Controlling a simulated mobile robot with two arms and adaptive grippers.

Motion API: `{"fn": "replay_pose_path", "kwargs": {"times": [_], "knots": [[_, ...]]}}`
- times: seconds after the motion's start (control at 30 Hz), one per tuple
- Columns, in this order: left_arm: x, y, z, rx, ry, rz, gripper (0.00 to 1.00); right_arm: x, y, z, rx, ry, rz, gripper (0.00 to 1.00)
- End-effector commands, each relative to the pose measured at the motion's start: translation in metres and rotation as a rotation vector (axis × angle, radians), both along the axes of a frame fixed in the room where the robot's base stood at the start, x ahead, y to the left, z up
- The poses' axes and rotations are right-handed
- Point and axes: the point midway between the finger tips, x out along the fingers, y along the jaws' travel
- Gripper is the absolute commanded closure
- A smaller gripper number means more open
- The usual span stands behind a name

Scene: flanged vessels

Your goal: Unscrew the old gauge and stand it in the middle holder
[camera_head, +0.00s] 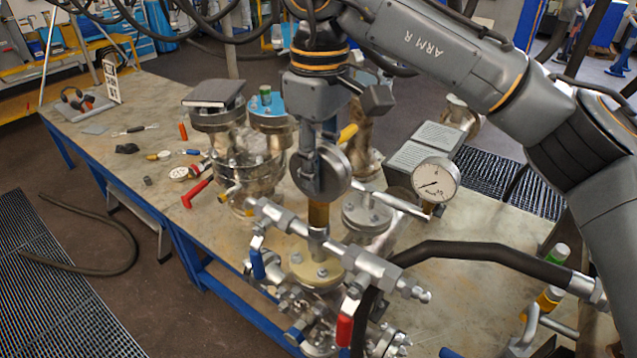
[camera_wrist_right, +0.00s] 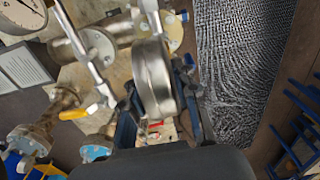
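A round metal gauge (camera_head: 337,178) stands upright on a brass stem (camera_head: 318,215) above the valve manifold. Its dial face does not show in the head view. My right gripper (camera_head: 308,168) comes down from above with its fingers on the two flat sides of the gauge. In the right wrist view the gauge (camera_wrist_right: 152,75) is edge-on between the blue fingers (camera_wrist_right: 155,105), which appear shut on it. Whether the stem's thread is engaged cannot be told. My left gripper is out of view. I cannot make out which thing is the middle holder.
A second gauge with a white dial (camera_head: 436,181) stands to the right. A black hose (camera_head: 490,253) crosses the front right. Valves with a blue handle (camera_head: 257,262) and a red handle (camera_head: 344,330) are below. Flanged vessels (camera_head: 248,165) stand behind; tools lie on the bench (camera_head: 110,150) at left.

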Motion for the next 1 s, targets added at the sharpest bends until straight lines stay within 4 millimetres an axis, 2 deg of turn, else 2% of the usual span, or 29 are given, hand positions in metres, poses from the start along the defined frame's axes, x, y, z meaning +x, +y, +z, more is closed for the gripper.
{"fn": "replay_pose_path", "kwargs": {"times": [0.03, 0.07, 0.1, 0.47, 0.57, 0.8, 1.0], "knots": [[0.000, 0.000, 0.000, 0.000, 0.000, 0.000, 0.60, 0.000, 0.000, 0.000, 0.000, 0.000, -0.001, 0.56], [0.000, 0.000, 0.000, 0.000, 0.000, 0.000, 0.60, 0.000, 0.000, 0.000, 0.000, 0.000, -0.001, 0.50], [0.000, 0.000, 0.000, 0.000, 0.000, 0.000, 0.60, 0.000, 0.000, 0.000, 0.000, 0.000, -0.001, 0.48], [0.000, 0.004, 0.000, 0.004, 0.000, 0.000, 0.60, 0.000, 0.000, 0.005, -0.001, 0.001, -0.002, 0.48], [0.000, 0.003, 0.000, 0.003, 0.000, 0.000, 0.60, 0.000, 0.000, 0.018, -0.001, -0.001, -0.003, 0.48], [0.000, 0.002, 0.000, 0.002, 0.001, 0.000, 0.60, 0.000, 0.000, 0.068, -0.001, -0.005, -0.006, 0.48], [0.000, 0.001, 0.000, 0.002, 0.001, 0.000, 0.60, 0.001, 0.000, 0.101, -0.002, -0.002, -0.005, 0.48]]}}
